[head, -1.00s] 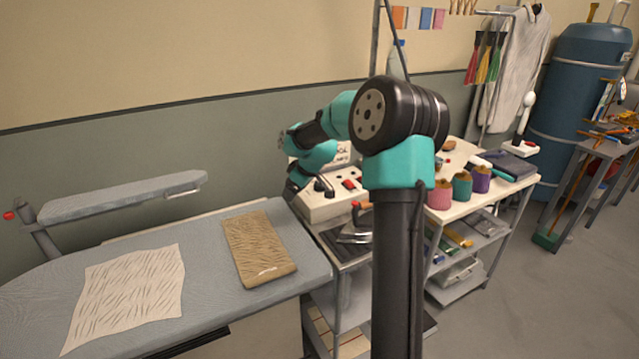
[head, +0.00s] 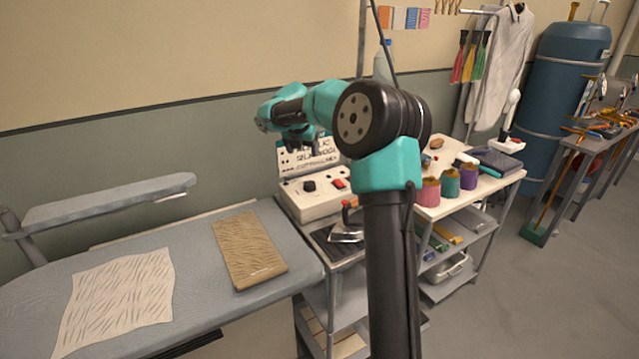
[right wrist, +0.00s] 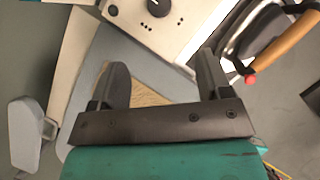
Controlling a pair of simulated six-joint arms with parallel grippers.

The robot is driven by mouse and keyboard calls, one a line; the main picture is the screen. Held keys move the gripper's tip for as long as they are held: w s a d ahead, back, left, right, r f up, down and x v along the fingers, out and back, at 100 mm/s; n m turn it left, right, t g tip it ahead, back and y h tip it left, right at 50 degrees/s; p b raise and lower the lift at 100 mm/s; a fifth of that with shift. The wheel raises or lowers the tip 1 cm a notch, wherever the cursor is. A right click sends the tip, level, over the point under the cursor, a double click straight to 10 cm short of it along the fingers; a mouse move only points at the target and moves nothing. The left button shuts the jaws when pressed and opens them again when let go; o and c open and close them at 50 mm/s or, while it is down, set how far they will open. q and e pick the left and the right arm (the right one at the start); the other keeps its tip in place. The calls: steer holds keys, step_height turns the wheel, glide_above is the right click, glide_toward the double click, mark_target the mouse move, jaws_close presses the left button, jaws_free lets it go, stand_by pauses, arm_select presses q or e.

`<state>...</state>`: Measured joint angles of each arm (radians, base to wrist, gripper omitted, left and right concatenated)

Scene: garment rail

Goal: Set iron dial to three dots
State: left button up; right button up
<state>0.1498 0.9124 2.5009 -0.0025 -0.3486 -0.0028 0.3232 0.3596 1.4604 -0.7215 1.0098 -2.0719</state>
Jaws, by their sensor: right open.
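The iron's control box (head: 318,205) is a cream station with a black dial (head: 309,186) and a red switch (head: 339,184) on its top. In the right wrist view the dial (right wrist: 157,6) is cut by the top edge, with groups of dark dots around it; its exact setting is not clear. My right gripper (head: 308,142) is raised above and behind the dial, apart from it. In the right wrist view its fingers (right wrist: 163,65) are spread with nothing between them. My left gripper is not in view.
The iron (head: 346,234) rests on a dark plate right of the box. The ironing board (head: 200,270) holds a brown folded cloth (head: 249,250) and a pale cloth (head: 118,295). Thread spools (head: 450,183) stand on the cart at right. A sign panel (head: 298,160) stands behind the box.

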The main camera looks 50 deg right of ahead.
steer(key=shift+w+f, duration=0.1)
steer(key=shift+f, duration=0.05)
glide_toward(309, 183)
steer(key=x, duration=0.9)
steer(key=shift+d+f, duration=0.1)
steer(key=shift+c, duration=0.3)
steer(key=c, duration=0.8)
